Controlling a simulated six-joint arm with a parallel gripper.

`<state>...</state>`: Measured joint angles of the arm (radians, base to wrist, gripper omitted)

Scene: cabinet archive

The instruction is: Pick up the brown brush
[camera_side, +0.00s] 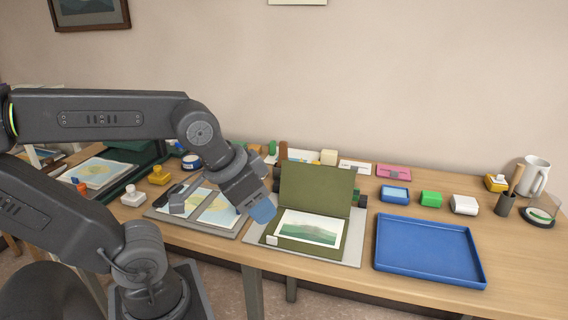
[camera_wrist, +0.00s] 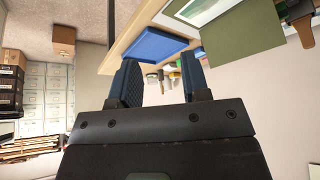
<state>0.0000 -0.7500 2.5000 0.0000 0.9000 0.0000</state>
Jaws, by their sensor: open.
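A brown upright piece (camera_side: 283,153), which looks like the brown brush, stands behind the green folder at the back of the desk. Its lower part is hidden by the folder. In the wrist view a brown brush-like shape (camera_wrist: 304,34) shows at the upper right edge, beside the folder. My gripper (camera_side: 263,210) is in the air to the left of the folder and in front of the brown piece, apart from it. In the wrist view my gripper (camera_wrist: 162,82) has its two blue fingers spread with nothing held between them.
The open green folder (camera_side: 316,190) holds a landscape picture. An empty blue tray (camera_side: 428,248) lies to its right. A dark cup (camera_side: 506,206) with a brown-handled tool and a white jug (camera_side: 535,176) stand at the far right. Small blocks line the back.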

